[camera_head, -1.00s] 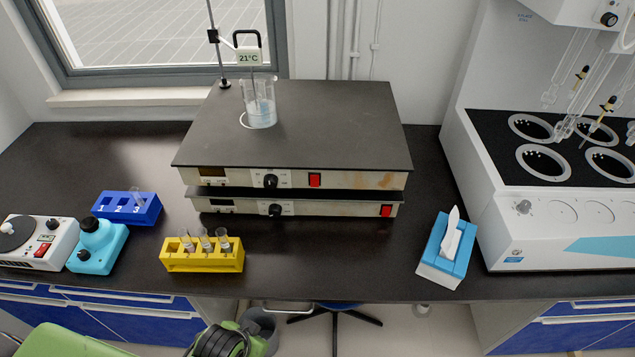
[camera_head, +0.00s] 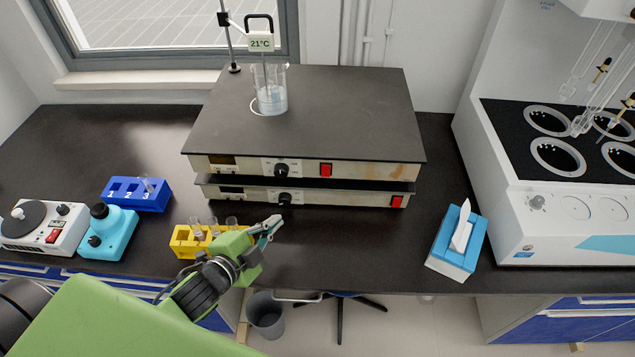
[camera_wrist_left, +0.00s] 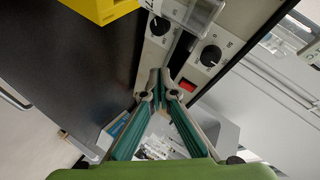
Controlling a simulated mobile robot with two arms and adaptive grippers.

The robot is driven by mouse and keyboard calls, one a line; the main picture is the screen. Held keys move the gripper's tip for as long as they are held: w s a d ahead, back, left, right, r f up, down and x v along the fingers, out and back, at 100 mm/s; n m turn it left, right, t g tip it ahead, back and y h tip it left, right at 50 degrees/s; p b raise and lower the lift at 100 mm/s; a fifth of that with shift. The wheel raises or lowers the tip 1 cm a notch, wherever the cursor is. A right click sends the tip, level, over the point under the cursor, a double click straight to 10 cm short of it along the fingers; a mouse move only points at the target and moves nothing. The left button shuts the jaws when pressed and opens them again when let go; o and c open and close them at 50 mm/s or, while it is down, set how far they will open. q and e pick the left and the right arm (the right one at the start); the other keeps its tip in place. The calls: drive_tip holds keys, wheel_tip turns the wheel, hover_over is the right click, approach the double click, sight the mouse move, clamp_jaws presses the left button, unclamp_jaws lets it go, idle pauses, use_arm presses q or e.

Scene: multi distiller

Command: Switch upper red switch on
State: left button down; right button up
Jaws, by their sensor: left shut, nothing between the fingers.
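Two flat black-topped hotplates are stacked on the bench: the upper hotplate (camera_head: 300,120) and the lower hotplate (camera_head: 330,195). The upper red switch (camera_head: 326,170) is on the upper front panel, right of its black knob (camera_head: 281,170). It also shows in the left wrist view (camera_wrist_left: 187,85), just beyond the fingertips. The lower red switch (camera_head: 397,201) is further right. My left gripper (camera_head: 274,223) is shut and empty, in front of and below the panels, left of the upper switch and apart from it. The left wrist view shows its fingers (camera_wrist_left: 160,76) together. My right gripper is out of view.
A yellow tube rack (camera_head: 185,245) is partly behind my left gripper. A blue rack (camera_head: 140,195) stands left, a tissue box (camera_head: 455,245) right. A beaker (camera_head: 270,95) of liquid stands on the upper hotplate. Bench between gripper and tissue box is clear.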

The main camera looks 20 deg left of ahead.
use_arm(q)
drive_tip(key=d+r+m+h, duration=0.1)
drive_tip(key=m+h, duration=0.1)
drive_tip(key=m, duration=0.1)
drive_tip(key=d+r+m+t+h, duration=0.1)
drive_tip(key=r+m+h, duration=0.1)
drive_tip(key=m, duration=0.1)
drive_tip(key=r+m+h, duration=0.1)
drive_tip(key=m+h, duration=0.1)
drive_tip(key=m, duration=0.1)
drive_tip(key=shift+d+r+m+h, duration=0.25)
drive_tip(key=shift+d+m+h, duration=0.05)
drive_tip(key=shift+d, duration=0.1)
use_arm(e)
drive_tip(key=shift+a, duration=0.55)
use_arm(q)
drive_tip(key=p, duration=0.4)
approach(326, 171)
drive_tip(key=w+d+f, duration=0.2)
drive_tip(key=w+d, duration=0.2)
drive_tip(key=shift+w+f, duration=0.2)
drive_tip(key=shift+w, duration=0.3)
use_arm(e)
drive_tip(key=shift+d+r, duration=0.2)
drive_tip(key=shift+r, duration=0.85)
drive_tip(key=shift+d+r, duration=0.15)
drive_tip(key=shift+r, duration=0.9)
